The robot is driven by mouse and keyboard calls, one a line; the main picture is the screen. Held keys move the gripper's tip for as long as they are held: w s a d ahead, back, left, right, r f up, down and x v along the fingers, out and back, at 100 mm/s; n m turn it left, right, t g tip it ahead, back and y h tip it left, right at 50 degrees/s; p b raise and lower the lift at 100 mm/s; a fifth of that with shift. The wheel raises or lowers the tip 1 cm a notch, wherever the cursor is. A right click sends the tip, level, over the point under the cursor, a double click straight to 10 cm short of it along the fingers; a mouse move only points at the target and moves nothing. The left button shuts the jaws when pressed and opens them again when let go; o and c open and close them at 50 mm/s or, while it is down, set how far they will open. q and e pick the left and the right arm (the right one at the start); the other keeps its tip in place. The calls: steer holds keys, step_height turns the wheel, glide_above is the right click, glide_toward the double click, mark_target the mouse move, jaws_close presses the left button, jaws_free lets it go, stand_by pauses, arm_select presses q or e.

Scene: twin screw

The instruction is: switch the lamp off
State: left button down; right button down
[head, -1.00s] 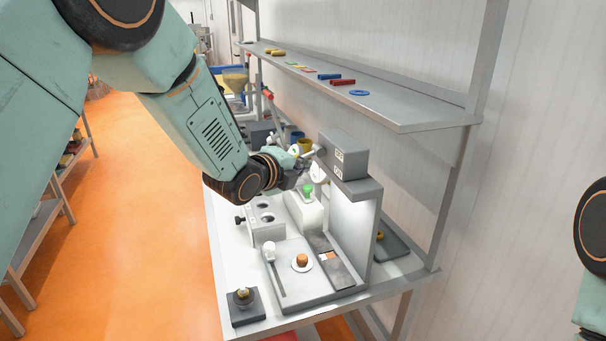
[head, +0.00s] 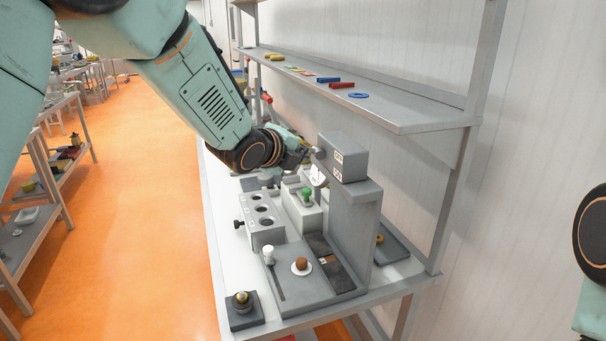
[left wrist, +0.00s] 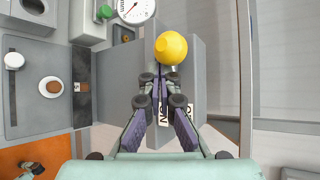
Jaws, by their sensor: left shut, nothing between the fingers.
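The lamp is a grey post (head: 352,225) topped by a grey box (head: 343,150) with two small white labels; one seems to read ON. The work area beneath looks unlit. My left gripper (head: 306,152) is at the left side of the box, small and partly hidden by its own wrist. In the left wrist view its fingers (left wrist: 161,78) are shut and empty, over the labelled box face (left wrist: 200,75). A yellow round knob (left wrist: 170,48) is just beyond the fingertips; I cannot tell whether they touch. My right gripper is out of view.
A dial gauge (head: 318,176) and green knob (head: 307,193) stand left of the post. A block with holes (head: 262,222) and a grey tray (head: 300,290) are below. A shelf (head: 420,115) runs along the wall behind.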

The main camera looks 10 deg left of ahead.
arm_select(q)
steer(key=shift+r, duration=0.1)
steer(key=shift+d+r+p, duration=0.15)
steer(key=shift+r+p, duration=0.35)
steer(key=shift+r, duration=0.3)
steer(key=shift+r, duration=0.15)
